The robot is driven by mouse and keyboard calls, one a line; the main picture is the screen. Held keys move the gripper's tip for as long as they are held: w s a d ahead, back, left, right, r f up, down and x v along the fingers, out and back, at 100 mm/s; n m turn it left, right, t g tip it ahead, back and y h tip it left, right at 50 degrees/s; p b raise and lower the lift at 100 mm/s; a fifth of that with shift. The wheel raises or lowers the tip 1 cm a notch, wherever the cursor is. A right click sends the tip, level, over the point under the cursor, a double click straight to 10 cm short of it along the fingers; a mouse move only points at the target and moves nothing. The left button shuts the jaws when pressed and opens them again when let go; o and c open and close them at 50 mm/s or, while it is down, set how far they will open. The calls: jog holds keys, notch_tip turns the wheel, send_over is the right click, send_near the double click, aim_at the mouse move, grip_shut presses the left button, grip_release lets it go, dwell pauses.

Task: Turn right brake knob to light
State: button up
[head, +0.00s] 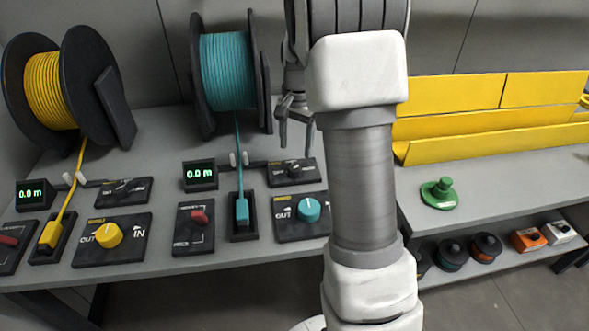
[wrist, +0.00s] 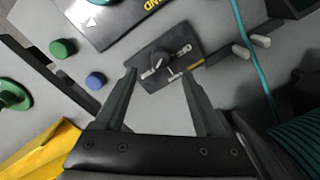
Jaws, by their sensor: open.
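The right brake knob (wrist: 163,57) is a dark knob on a small black plate (wrist: 185,45) with white lettering, too blurred to read its setting. In the head view this plate (head: 292,172) lies behind the teal knob's panel, right of the right display. My gripper (wrist: 159,72) is open and empty, its two fingers pointing at the knob, with the knob between and just beyond the tips in the wrist view. In the head view my gripper (head: 294,140) hangs above the plate; my arm hides the area to its right. Contact with the knob is not visible.
A teal cable spool (head: 228,70) stands behind, its cable (head: 238,160) running forward past two pale posts (wrist: 252,46). A teal knob (head: 309,209) sits in front.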

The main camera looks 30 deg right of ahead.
aim_at(295, 168)
notch_tip(295, 168, down, 8)
jog(key=shift+w+r+b, duration=0.1)
jog(key=shift+w+b, duration=0.05)
jog(key=shift+b, duration=0.55)
grip_shut()
